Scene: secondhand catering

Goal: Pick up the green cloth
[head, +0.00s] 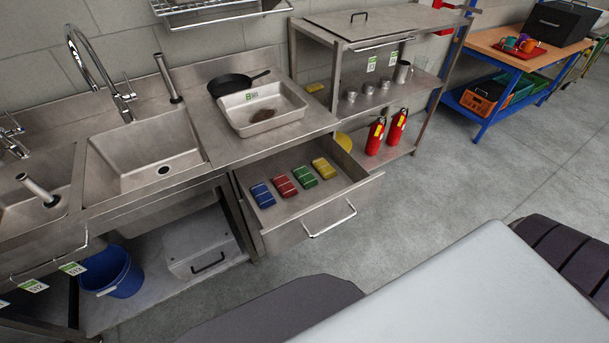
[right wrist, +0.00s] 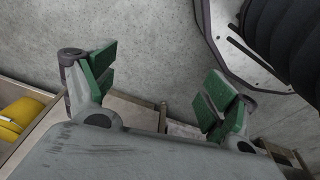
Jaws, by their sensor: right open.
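The green cloth (head: 304,176) lies folded in an open metal drawer (head: 330,207) under the counter in the head view. It is in a row with a blue cloth (head: 262,195) and a red cloth (head: 284,186) to its left and a yellow cloth (head: 325,168) to its right. My right gripper (right wrist: 160,85) shows in the right wrist view, its green-padded fingers wide apart with nothing between them. The green cloth cannot be made out in that view. Neither gripper shows in the head view.
A metal tray (head: 262,122) and black pan (head: 232,84) sit on the counter above the drawer. Sinks (head: 145,150) are at left, with a blue bucket (head: 112,272) below. Red fire extinguishers (head: 375,137) stand on the lower shelf at right. Grey floor (head: 440,190) in front is clear.

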